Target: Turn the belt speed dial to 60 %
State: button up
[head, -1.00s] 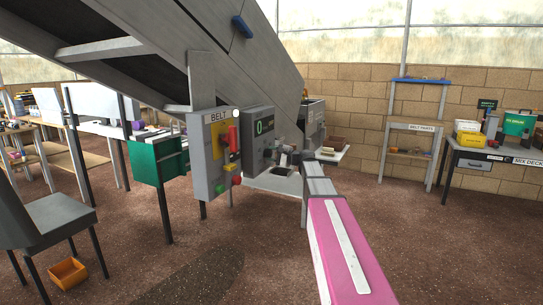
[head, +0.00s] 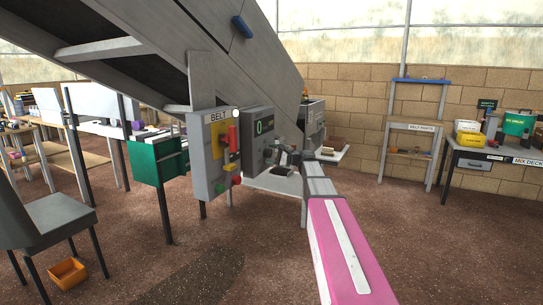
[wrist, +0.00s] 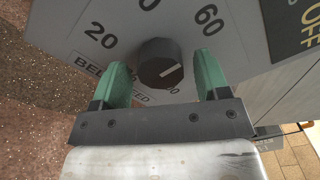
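The belt speed dial (wrist: 160,63) is a round black knob with a white pointer line, seen close in the wrist view. The line slants on the knob's right side, not towards the 60 mark (wrist: 208,18) at upper right. My gripper (wrist: 163,80) is open, with one green finger on each side of the knob. Gaps show between knob and fingers. The fingers hide part of the scale and the lettering. In the head view my gripper (head: 287,156) is at the grey dial panel (head: 262,116) and covers the dial.
A grey BELT box (head: 207,155) with a red switch and coloured buttons stands just left of the dial panel. The conveyor (head: 200,50) slopes overhead. An OFF marking (wrist: 312,28) is at the wrist view's right edge. Open floor lies in front.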

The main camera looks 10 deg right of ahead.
jog(key=v, duration=1)
jog(key=shift+s+d, duration=0.2)
jog(key=shift+d, duration=0.1)
